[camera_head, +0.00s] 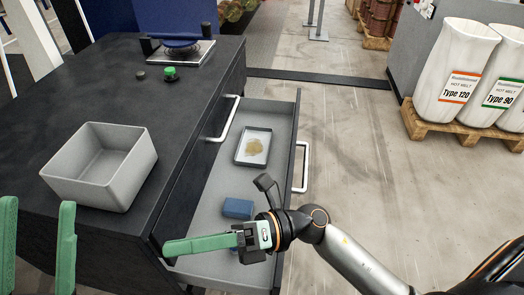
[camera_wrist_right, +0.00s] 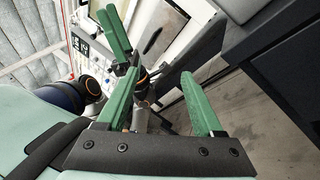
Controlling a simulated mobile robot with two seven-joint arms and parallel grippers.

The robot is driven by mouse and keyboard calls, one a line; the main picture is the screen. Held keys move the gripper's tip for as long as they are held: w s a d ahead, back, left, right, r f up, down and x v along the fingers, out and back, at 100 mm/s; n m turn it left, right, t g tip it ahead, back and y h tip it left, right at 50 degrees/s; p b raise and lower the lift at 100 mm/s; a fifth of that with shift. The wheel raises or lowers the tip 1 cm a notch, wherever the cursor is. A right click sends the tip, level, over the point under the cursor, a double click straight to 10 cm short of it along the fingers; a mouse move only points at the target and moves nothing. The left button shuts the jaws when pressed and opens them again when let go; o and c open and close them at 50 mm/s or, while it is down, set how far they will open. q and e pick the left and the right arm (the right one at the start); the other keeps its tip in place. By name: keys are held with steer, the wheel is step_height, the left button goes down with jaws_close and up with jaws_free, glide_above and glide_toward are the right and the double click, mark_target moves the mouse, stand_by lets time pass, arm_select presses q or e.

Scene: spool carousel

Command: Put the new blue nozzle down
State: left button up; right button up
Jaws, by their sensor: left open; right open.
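A blue block-like thing (camera_head: 238,208) lies in the open drawer (camera_head: 219,178), beside my right gripper; whether it is the blue nozzle I cannot tell. No other small blue part shows clearly. My right gripper (camera_head: 176,247) is over the drawer's near end, its green fingers pointing left. In the right wrist view its fingers (camera_wrist_right: 158,74) are apart with nothing held between them. My left gripper (camera_head: 36,204) is at the lower left, in front of the cabinet, with its two green fingers apart and nothing visible between them.
A grey open bin (camera_head: 136,172) stands on the dark cabinet top (camera_head: 90,90). A small tray (camera_head: 241,157) with yellowish contents lies in the drawer.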

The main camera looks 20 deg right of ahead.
steer(key=d+r+m+t+h, duration=0.2)
steer(key=d+r+m+t, duration=0.4)
steer(key=m+t, duration=0.4)
steer(key=d+r+m+t+h, duration=0.3)
steer(key=d+r+m+t, duration=0.3)
steer(key=m, duration=1.2)
steer(key=r+t, duration=0.1)
steer(key=t, duration=0.2)
steer(key=shift+w+d+r+m+t, duration=0.2)
steer(key=shift+d+m+t, duration=0.1)
steer(key=shift+t, duration=0.1)
arm_select(q)
steer(key=shift+d, duration=0.1)
